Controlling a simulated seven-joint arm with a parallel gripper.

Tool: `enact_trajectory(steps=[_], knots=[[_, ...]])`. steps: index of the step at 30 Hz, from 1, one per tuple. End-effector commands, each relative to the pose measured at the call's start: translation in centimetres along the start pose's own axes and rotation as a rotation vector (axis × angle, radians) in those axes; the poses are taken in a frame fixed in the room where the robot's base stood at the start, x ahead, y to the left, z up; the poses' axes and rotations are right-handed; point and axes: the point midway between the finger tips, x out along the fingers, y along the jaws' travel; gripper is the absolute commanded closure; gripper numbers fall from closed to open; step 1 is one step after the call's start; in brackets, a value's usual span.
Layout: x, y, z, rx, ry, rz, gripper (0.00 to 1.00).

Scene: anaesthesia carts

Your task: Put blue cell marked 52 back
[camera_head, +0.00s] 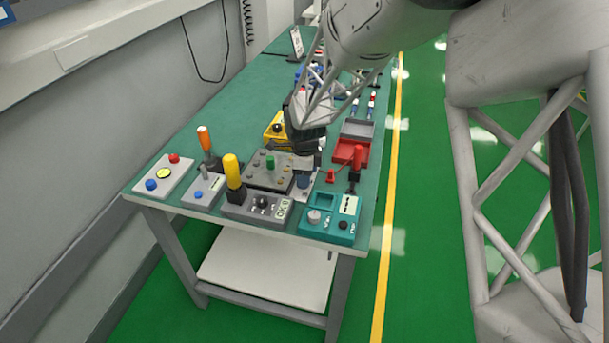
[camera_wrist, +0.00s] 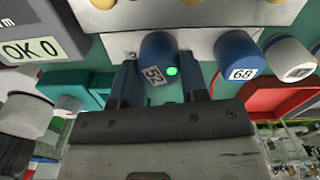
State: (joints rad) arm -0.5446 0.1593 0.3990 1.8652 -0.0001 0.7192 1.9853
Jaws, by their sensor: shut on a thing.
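The blue cell marked 52 (camera_wrist: 155,48) is between the two fingers of my gripper (camera_wrist: 162,72) in the wrist view. My gripper is shut on it, and its label looks tilted. The cell is against or just in front of a pale plate (camera_wrist: 203,42); I cannot tell whether it is seated there. A second blue cell marked 68 (camera_wrist: 235,50) stands to the right. In the head view my gripper (camera_head: 306,168) is low over the near part of the table, hiding much of the plate.
A grey box marked OK 0 (camera_wrist: 25,48) is at the left in the wrist view. In the head view, a teal box (camera_head: 318,228), a grey box with a yellow handle (camera_head: 255,212) and a red tray (camera_head: 345,153) crowd around my gripper. The table's left rear (camera_head: 225,100) is clear.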

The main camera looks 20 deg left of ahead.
Motion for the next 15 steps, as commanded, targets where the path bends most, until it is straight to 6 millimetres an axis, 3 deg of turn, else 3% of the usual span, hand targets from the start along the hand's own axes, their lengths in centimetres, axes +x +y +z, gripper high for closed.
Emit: enact_trajectory(steps=[15], knots=[[0.61, -0.02, 0.01, 0.000, 0.000, -0.001, 0.88]])
